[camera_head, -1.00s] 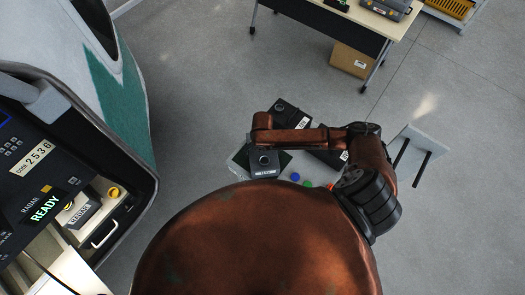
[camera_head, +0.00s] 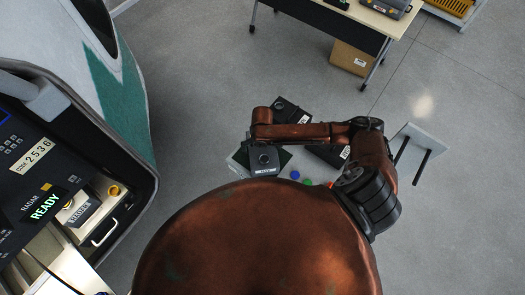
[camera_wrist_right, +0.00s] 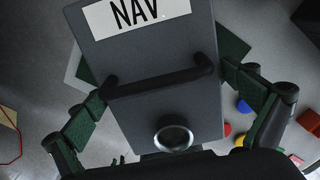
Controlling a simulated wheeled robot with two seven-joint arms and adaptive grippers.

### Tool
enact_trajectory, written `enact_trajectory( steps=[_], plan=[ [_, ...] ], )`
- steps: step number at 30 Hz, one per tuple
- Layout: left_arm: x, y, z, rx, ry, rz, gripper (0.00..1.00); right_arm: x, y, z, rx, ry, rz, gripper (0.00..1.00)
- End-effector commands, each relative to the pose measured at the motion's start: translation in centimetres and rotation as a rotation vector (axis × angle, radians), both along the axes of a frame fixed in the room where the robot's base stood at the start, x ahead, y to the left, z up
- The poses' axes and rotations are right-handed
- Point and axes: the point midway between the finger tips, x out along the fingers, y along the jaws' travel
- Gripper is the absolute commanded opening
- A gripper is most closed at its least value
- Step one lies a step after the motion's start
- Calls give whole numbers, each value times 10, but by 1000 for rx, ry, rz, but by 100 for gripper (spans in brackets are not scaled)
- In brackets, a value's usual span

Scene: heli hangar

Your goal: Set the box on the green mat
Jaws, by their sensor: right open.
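The box (camera_wrist_right: 160,75) is grey, with a white NAV label, a dark bar handle and a round metal-rimmed knob. It fills the middle of the right wrist view. In the head view the box (camera_head: 264,162) shows below the end of my right arm. My right gripper (camera_wrist_right: 166,98) is open, with a green-padded finger on each side of the box and visible gaps. Dark green corners of the mat (camera_wrist_right: 232,45) show from under the box; the mat also shows in the head view (camera_head: 285,157). Whether the box rests fully on it is hard to tell. My left gripper is not in view.
Dark cases (camera_head: 291,112) with white labels lie close by, partly behind my right arm. Blue, green and red round pieces (camera_head: 295,175) lie right of the box. A console with a RADAR unit (camera_head: 82,209) stands at left. A table (camera_head: 375,18) stands at the back; open floor lies between.

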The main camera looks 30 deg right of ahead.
Motion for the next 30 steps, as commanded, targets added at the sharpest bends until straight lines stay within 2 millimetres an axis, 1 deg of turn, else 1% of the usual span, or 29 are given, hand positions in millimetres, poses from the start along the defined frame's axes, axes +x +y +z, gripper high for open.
enact_trajectory(
  steps=[1, 6, 9, 13, 18, 30],
  plan=[
    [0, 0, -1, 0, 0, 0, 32, 1, 0, 12, 0, -4, 3, 100],
    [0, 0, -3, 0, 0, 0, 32, 1, 0, 49, -1, -4, 2, 100],
    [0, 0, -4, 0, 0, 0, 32, 1, 0, 67, -1, -3, 2, 100],
    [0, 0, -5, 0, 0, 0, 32, 1, 0, 86, 0, -2, 1, 100],
    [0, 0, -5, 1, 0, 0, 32, 0, 1, 97, 1, 1, 1, 100],
    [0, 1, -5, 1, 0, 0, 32, 0, 1, 98, 0, 1, 1, 100]
  ],
)
